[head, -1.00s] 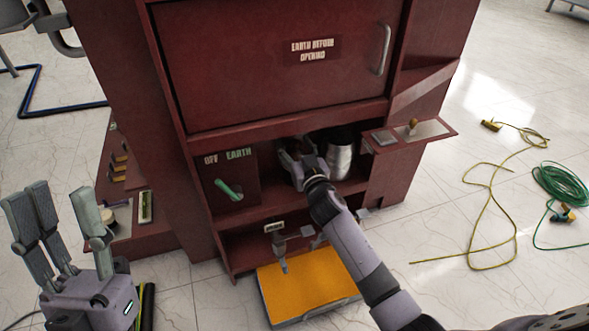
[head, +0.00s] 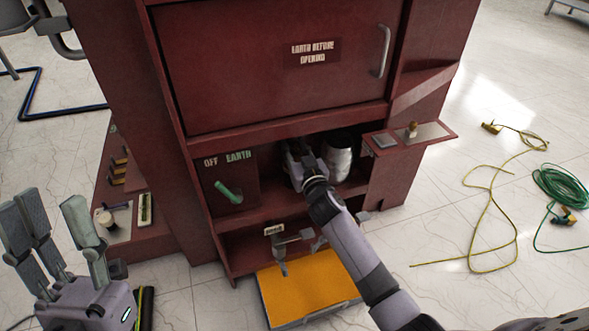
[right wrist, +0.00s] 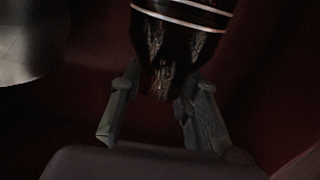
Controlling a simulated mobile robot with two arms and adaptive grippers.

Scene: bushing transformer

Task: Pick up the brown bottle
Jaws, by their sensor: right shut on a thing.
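The brown bottle (right wrist: 175,55) shows in the right wrist view as a dark, glossy brown body with pale bands, between the fingers of my right gripper (right wrist: 160,108). The gripper is shut on it. In the head view my right gripper (head: 294,152) reaches into the open upper compartment of the dark red cabinet (head: 282,62); the bottle cannot be made out there. Dim light hides whether the bottle touches the shelf. My left gripper (head: 48,228) is open and empty at the lower left, apart from the cabinet.
A silvery container (head: 338,160) stands just right of my right gripper in the compartment; a grey cylinder (right wrist: 25,45) is left of the bottle in the wrist view. A green lever (head: 229,192) is left. An orange-topped block (head: 305,290) lies below. Cords (head: 562,186) lie on the right floor.

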